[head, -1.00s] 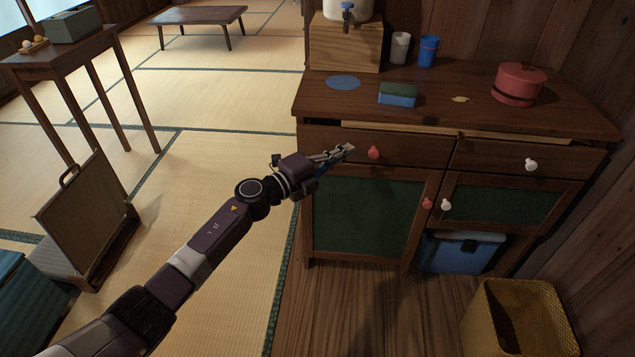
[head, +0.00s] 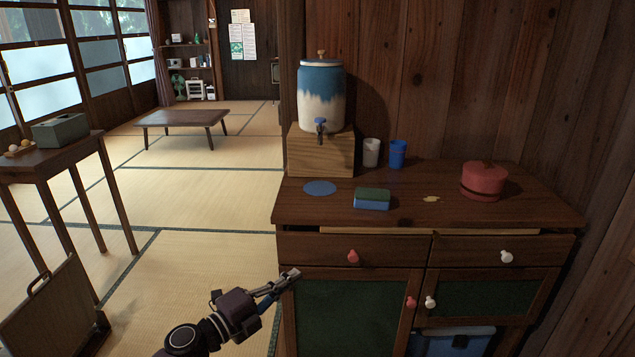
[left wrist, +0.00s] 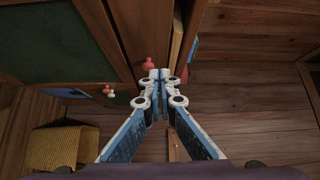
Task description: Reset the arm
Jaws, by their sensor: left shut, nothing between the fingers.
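My left gripper (head: 291,274) is at the lower middle of the head view, in front of the left end of the wooden cabinet (head: 545,208). Its fingers are closed together and hold nothing. It is left of and slightly below the red drawer knob (head: 352,256), apart from it. In the left wrist view the closed fingertips (left wrist: 160,75) meet in the centre, with a red knob (left wrist: 149,63) seen beyond them. My right gripper is not in view.
The cabinet top bears a dispenser (head: 322,95) on a wooden box, two cups, a sponge (head: 372,199) and a red pot (head: 484,181). A side table (head: 68,160) and a folded case (head: 50,310) stand left. Tatami floor between is clear.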

